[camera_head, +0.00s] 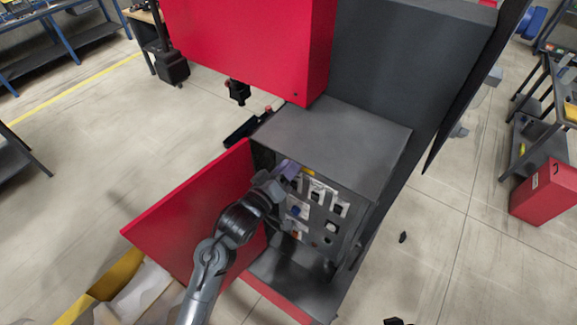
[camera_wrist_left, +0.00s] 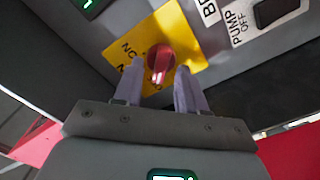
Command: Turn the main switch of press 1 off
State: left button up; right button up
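The main switch is a red rotary knob (camera_wrist_left: 160,60) on a yellow plate (camera_wrist_left: 187,32) in the left wrist view. The letters ON show at its left; I cannot tell which setting it is at. In the head view a bit of the yellow plate (camera_head: 309,172) shows at the top of the control panel (camera_head: 318,231); the knob is hidden. My left gripper (camera_head: 291,170) reaches into the open cabinet. In the left wrist view its fingers (camera_wrist_left: 158,70) are apart, one on each side of the knob; contact is unclear. My right gripper is not in view.
The red cabinet door (camera_head: 190,208) stands open left of my arm. A PUMP OFF label and a black switch (camera_wrist_left: 276,10) sit right of the yellow plate. More buttons fill the panel below. The grey cabinet top (camera_head: 335,140) and red press housing (camera_head: 250,45) are above.

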pick_arm(q)
jog(key=b+v, duration=0.3)
jog(key=v, duration=0.7)
jog(key=shift+s+a, duration=0.2)
jog(key=shift+s, duration=0.15)
jog(key=shift+f, duration=0.1)
